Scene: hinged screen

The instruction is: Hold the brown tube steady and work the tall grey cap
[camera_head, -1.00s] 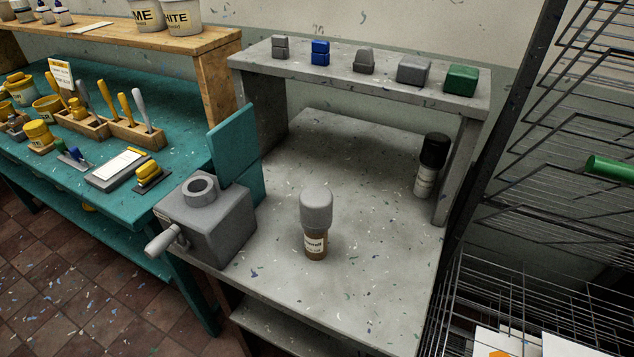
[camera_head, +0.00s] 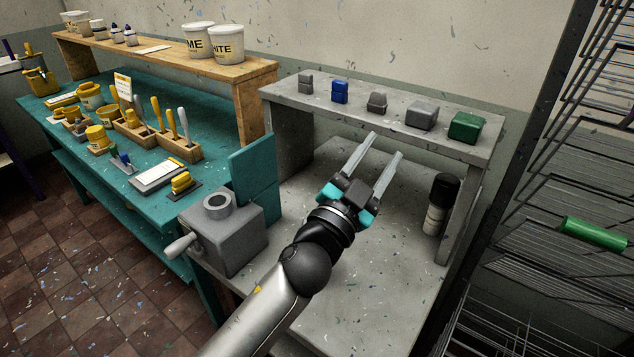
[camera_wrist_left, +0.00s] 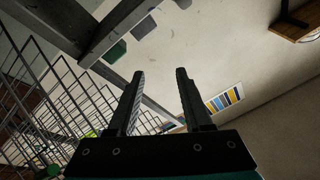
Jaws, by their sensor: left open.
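The brown tube with the tall grey cap does not show now; my left arm covers the part of the grey bench where it stood. My left gripper (camera_head: 376,160) is open and empty, its two long fingers pointing up and away toward the bench's raised shelf. In the left wrist view my gripper's fingers (camera_wrist_left: 160,95) are apart with nothing between them. My right gripper is in no view.
The grey shelf (camera_head: 395,115) holds several small blocks. A black-capped bottle (camera_head: 437,205) stands at the bench's right. A grey crank box (camera_head: 222,235) stands at the left front. A wire rack (camera_head: 570,190) holding a green cylinder (camera_head: 594,232) is at right.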

